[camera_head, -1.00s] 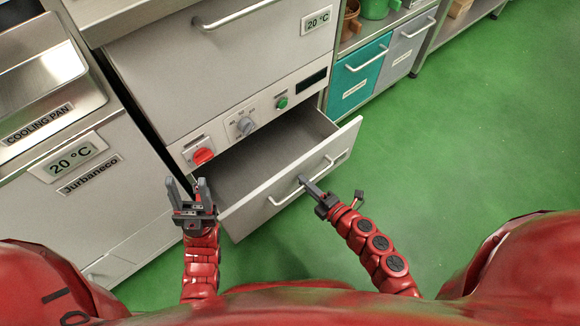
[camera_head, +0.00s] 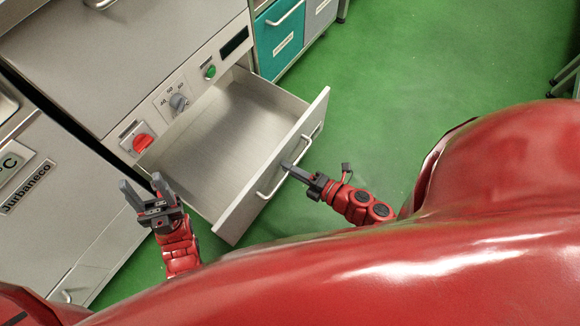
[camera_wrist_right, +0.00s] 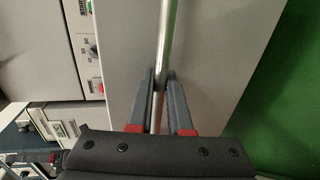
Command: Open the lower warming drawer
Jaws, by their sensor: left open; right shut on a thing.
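The lower warming drawer (camera_head: 232,128) stands pulled well out of the cabinet in the head view, and its inside looks empty. My right gripper (camera_head: 286,167) is shut on the bar handle (camera_head: 268,191) of the drawer front. In the right wrist view the two fingers (camera_wrist_right: 161,85) close around the metal handle bar (camera_wrist_right: 167,40), with the grey drawer front (camera_wrist_right: 225,50) behind. My left gripper (camera_head: 142,187) is open and empty, left of the drawer's near left corner. I cannot tell whether it touches the drawer side.
Above the drawer is a control panel with a red knob (camera_head: 142,142), a grey dial (camera_head: 179,102) and a green button (camera_head: 210,71). A cabinet labelled Jurbaneco (camera_head: 50,215) stands at left. A teal drawer (camera_head: 279,38) is beyond. Green floor (camera_head: 400,90) to the right is clear.

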